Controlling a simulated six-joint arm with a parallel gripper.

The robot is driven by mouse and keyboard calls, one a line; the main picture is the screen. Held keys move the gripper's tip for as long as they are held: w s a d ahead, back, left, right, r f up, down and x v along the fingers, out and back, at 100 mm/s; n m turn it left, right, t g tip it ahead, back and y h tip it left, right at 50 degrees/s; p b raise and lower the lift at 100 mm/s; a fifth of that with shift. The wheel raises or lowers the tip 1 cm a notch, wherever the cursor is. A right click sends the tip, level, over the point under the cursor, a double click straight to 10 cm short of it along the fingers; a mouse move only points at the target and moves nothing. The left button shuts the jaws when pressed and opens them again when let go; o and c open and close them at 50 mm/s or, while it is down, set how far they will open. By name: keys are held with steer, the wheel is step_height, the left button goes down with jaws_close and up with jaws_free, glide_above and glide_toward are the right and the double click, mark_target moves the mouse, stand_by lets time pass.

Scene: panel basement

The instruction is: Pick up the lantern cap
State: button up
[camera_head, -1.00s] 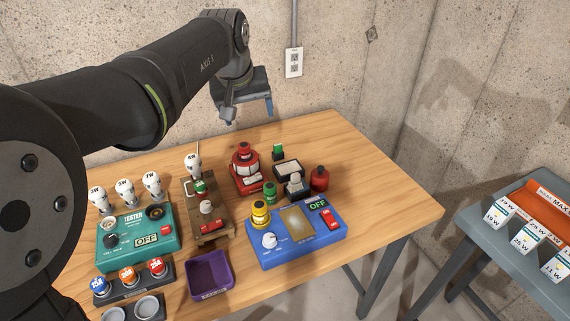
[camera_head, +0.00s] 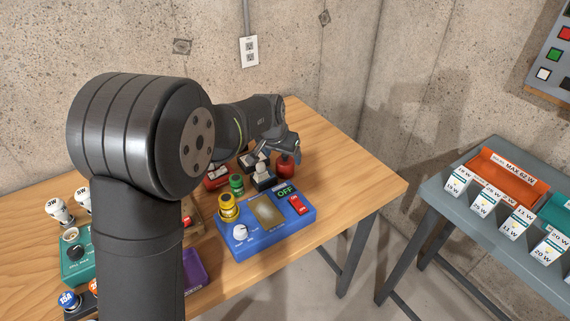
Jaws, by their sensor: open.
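A small red rounded piece with a narrower top (camera_head: 285,168), which looks like the lantern cap, stands on the wooden table toward its back right. My gripper (camera_head: 281,153) is open, low over the table, just above and behind this piece. I cannot tell whether the fingers touch it. The red lantern body (camera_head: 216,181) stands to the left, mostly hidden behind my arm.
A dark block with a pale top (camera_head: 263,178) stands just left of the red piece. In front are green (camera_head: 237,184) and yellow (camera_head: 228,207) cylinders and a blue box (camera_head: 268,228) marked OFF. The table's right side (camera_head: 355,180) is clear.

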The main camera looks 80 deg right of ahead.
mark_target(284, 162)
steer(key=shift+x, duration=3.55)
steer(key=c, duration=1)
